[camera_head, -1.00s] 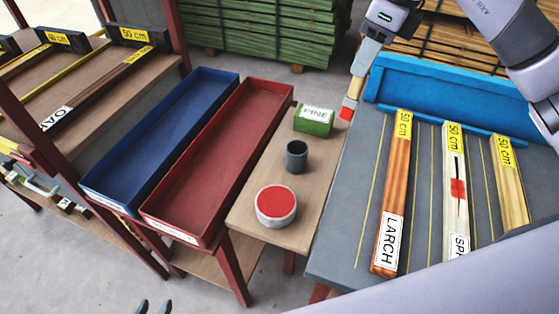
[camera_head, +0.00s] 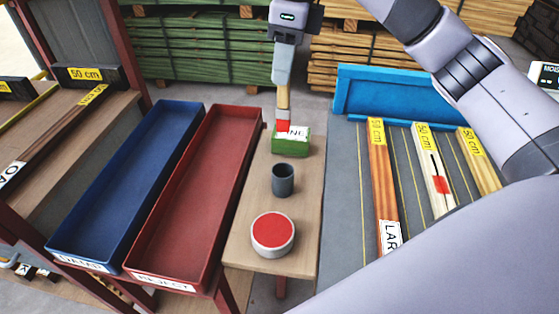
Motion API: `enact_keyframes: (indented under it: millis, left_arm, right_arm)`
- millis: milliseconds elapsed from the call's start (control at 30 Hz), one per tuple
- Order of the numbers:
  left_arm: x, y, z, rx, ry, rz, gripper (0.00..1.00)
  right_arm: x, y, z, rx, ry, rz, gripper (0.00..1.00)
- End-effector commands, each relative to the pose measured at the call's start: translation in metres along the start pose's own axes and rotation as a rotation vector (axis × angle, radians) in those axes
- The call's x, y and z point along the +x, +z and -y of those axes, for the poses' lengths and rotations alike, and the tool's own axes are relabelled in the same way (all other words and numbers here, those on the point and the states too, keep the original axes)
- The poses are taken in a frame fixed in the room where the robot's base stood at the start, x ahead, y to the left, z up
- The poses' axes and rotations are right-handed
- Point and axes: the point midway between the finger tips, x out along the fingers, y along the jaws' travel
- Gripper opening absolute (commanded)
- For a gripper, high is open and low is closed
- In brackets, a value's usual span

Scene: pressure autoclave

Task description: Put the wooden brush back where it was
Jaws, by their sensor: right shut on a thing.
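My right gripper (camera_head: 283,80) comes down from the top and is shut on the wooden brush (camera_head: 284,98). The brush hangs upright with its red tip down. The tip overlaps the label of the green PINE block (camera_head: 290,147) in the picture; I cannot tell if it touches. A dark grey cup (camera_head: 283,182) stands on the small wooden table (camera_head: 299,210), nearer than the brush. A round tin with a red top (camera_head: 272,233) stands at the table's near end. My left gripper is not in view.
A red REJECT tray (camera_head: 195,190) and a blue tray (camera_head: 128,185) lie to the left. To the right, a grey bench (camera_head: 347,200) bears several labelled boards, with a blue stop (camera_head: 385,92) behind. Stacked green and bare timber stands behind.

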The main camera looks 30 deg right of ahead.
Motion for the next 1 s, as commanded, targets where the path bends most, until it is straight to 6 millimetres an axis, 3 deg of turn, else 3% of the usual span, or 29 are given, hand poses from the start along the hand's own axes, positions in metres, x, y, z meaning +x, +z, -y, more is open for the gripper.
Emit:
enact_keyframes:
  millis: [33,500,1000]
  left_arm:
    - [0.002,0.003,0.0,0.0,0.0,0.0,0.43]
    - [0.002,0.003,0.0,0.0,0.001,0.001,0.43]
    - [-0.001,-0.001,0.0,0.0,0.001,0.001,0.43]
  right_arm:
    - [0.015,-0.002,-0.001,-0.002,0.006,-0.002,0.0]
    - [0.115,-0.016,-0.001,0.0,0.002,-0.002,0.0]
    - [0.172,-0.023,0.0,0.0,0.0,0.0,0.0]
